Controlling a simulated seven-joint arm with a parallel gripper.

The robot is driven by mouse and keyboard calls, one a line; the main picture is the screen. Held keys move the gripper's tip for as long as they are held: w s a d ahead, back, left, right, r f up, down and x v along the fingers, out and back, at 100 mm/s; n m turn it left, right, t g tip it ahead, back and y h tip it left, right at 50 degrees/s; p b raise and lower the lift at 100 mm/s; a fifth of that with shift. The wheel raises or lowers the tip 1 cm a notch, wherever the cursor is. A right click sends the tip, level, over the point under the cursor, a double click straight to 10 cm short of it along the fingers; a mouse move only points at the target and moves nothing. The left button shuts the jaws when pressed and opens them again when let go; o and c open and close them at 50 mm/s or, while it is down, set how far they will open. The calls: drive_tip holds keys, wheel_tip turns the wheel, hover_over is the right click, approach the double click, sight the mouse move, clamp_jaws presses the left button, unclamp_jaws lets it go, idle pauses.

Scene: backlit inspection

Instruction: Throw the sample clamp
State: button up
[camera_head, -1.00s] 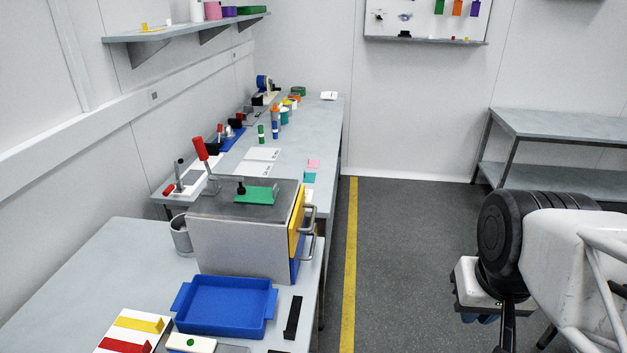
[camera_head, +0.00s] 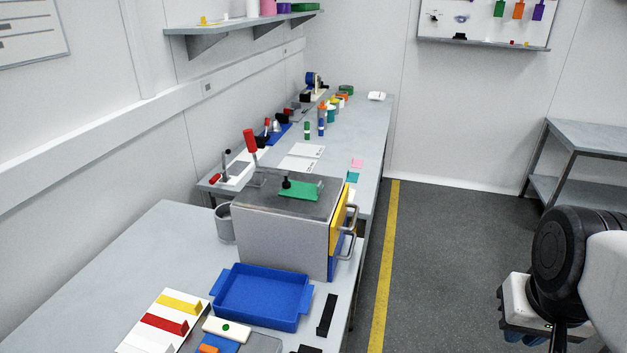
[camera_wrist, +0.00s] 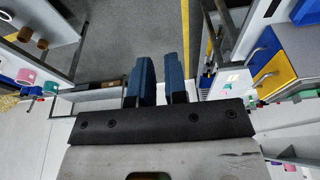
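In the head view, the sample clamp (camera_head: 250,141) has a red handle that stands up, leaning slightly, at the rear left of the metal box's top. A black-tipped piece (camera_head: 287,182) sits over a green plate (camera_head: 301,191) on that top. Whether it presses on the plate I cannot tell. My gripper (camera_head: 530,338) is at the lower right over the floor, well apart from the clamp. In the wrist view, my gripper's two blue fingers (camera_wrist: 160,80) stand apart with a narrow empty gap.
The metal box (camera_head: 280,237) has yellow and blue drawers with handles facing the aisle. A blue tray (camera_head: 262,319) lies in front, beside a black bar (camera_head: 327,314). A grey cup (camera_head: 224,224) stands left. Another red-handled fixture (camera_head: 236,170) is behind.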

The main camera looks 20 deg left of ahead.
idle(0.3)
clamp_jaws()
drive_tip(key=w+a+r+g+y, duration=0.2)
drive_tip(key=w+a+y, duration=0.3)
drive_tip(key=w+a, duration=0.7)
drive_tip(key=w+a+r+n+g+y, duration=0.1)
drive_tip(key=w+a+r+y, duration=0.3)
drive_tip(key=w+a, duration=0.8)
drive_tip(key=w+a+r+n+g+y, duration=0.1)
drive_tip(key=w+a+r+g+y, duration=0.1)
drive_tip(key=w+a+y, duration=0.5)
drive_tip(key=w+a+r, duration=0.1)
drive_tip(key=w+a, duration=0.4)
drive_tip(key=a, duration=0.1)
drive_tip(key=shift+a+g, duration=0.3)
drive_tip(key=shift+a, duration=0.05)
drive_tip(key=shift+a, duration=0.15)
drive_tip(key=x, duration=1.3)
drive_tip(key=shift+a+f, duration=0.1)
drive_tip(key=shift+a, duration=0.2)
